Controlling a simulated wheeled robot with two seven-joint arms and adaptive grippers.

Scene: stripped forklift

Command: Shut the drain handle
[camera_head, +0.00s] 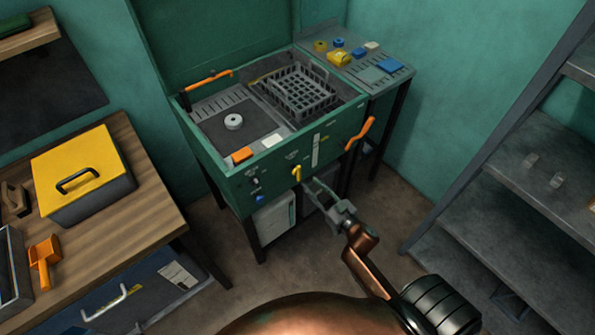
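A green wash station (262,178) stands against the back wall. A small yellow lever (296,173) hangs on its front panel and looks like the drain handle; its exact setting is too small to tell. My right gripper (312,187) is just below and right of the yellow lever, in front of the station's lower edge. Its fingers look spread, with nothing visible between them, and it appears apart from the lever. My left gripper is not in view.
Orange handles sit at the station's left (207,81) and right (360,133). A grey basket (300,92) lies in its basin. A wooden bench (120,225) with a yellow-lidded box (82,165) is at left. Metal shelving (530,185) is at right. Floor between is clear.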

